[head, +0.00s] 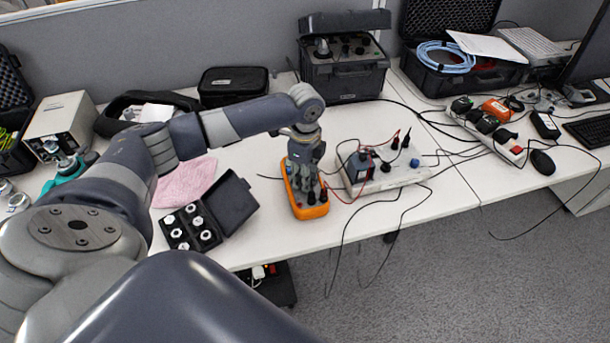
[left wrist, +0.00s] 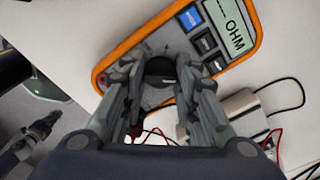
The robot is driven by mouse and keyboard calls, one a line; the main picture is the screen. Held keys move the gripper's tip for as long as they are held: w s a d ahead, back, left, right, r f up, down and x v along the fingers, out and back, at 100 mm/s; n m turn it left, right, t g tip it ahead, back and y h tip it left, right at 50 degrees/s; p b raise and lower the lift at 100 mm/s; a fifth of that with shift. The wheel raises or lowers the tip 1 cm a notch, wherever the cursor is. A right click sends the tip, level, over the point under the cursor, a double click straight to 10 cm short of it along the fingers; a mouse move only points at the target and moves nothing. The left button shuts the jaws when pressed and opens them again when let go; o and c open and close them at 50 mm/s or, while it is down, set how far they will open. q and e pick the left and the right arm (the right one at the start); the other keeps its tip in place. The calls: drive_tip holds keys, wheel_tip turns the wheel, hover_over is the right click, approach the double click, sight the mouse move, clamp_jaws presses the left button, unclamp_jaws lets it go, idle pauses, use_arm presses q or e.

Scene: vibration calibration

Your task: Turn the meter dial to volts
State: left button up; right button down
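The meter (head: 307,205) is an orange-edged handheld unit lying on the white table; it fills the top of the left wrist view (left wrist: 110,68). Its display (left wrist: 232,28) reads "OHM" below dashes. The dark round dial (left wrist: 160,68) sits on its grey face. My left gripper (head: 308,178) reaches down over the meter. In the left wrist view its fingers (left wrist: 161,76) stand apart on either side of the dial; whether they touch it is unclear. What seems to be my right gripper (left wrist: 42,128) shows at the lower left of that view, its fingers too small to judge.
A white device with red leads (head: 385,178) stands close right of the meter. An open black case of round parts (head: 232,205) and a pink cloth (head: 185,183) lie left. A dark instrument case (head: 343,75) stands behind. Black cables hang over the front edge.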

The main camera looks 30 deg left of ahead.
use_arm(q)
drive_tip(key=shift+r+n+p, duration=0.2)
drive_tip(key=shift+n+p, duration=0.1)
drive_tip(key=shift+p, duration=0.4)
drive_tip(key=n+p, duration=0.4)
drive_tip(key=p, duration=0.3)
drive_tip(key=shift+n, duration=0.4)
drive_tip(key=shift+n+p, duration=0.8)
drive_tip(key=shift+f+n+p, duration=0.15)
drive_tip(key=shift+n+p, duration=0.15)
drive_tip(key=shift+n, duration=0.1)
use_arm(e)
wheel_tip(320, 180, up, 11)
drive_tip(key=shift+d+f, duration=0.2)
drive_tip(key=shift+d, duration=0.05)
use_arm(q)
drive_tip(key=o, duration=0.8)
